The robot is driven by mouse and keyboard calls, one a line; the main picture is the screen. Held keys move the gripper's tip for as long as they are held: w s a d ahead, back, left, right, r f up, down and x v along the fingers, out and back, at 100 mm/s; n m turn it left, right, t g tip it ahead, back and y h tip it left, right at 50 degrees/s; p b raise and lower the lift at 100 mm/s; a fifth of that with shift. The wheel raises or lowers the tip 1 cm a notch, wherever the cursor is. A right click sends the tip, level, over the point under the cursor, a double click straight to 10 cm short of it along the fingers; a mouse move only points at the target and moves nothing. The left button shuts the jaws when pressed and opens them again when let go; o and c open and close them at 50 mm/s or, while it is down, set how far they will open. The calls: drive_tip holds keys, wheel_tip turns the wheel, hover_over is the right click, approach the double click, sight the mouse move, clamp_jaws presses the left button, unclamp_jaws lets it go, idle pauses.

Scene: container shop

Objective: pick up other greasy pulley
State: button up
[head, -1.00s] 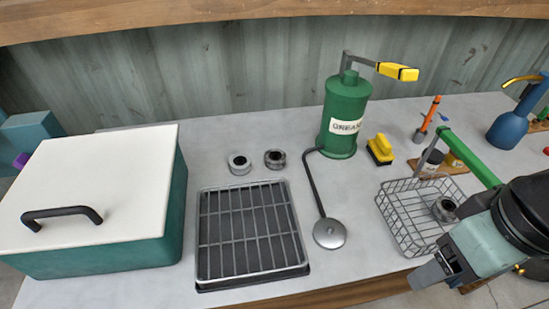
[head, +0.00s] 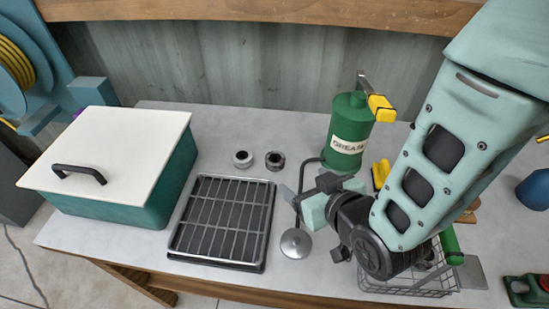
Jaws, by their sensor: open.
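Two small ring-shaped pulleys stand on the bench behind the drip tray. The left pulley (head: 242,159) is lighter grey, and the right pulley (head: 275,161) is darker, with a dark rim. I cannot clearly make out grease on either. My gripper (head: 306,190) is open, to the right of and nearer than the right pulley, apart from it, with nothing seen between its fingers. The wire basket (head: 440,285) is partly hidden under my arm, so its contents cannot be seen now.
A black tray with a wire rack (head: 222,222) lies in front of the pulleys. A green grease can (head: 346,135) stands behind my gripper, its hose and round metal foot (head: 296,243) beside it. A teal box with a white lid (head: 110,160) fills the left. Bench around the pulleys is clear.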

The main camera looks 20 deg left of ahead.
drive_tip(key=p, duration=0.3)
approach(273, 157)
drive_tip(key=shift+w+a+f, duration=0.1)
drive_tip(key=shift+w+a, duration=0.05)
drive_tip(key=shift+a, duration=0.3)
drive_tip(key=shift+w+a+f, duration=0.1)
drive_tip(key=shift+w+a, duration=0.1)
drive_tip(key=shift+a, duration=0.2)
drive_tip(key=shift+d+f+p+x, duration=0.1)
drive_tip(key=shift+p+x, duration=0.3)
drive_tip(key=shift+x, duration=0.55)
drive_tip(key=shift+d+f+p+x, duration=0.15)
drive_tip(key=shift+p+x, duration=0.25)
drive_tip(key=shift+x, duration=0.6)
drive_tip(key=shift+d+f+p+x, duration=0.1)
drive_tip(key=shift+p+x, duration=0.3)
drive_tip(key=shift+x, duration=0.55)
drive_tip(key=shift+w+r, duration=0.1)
drive_tip(key=shift+w, duration=0.05)
drive_tip(key=c, duration=1.1)
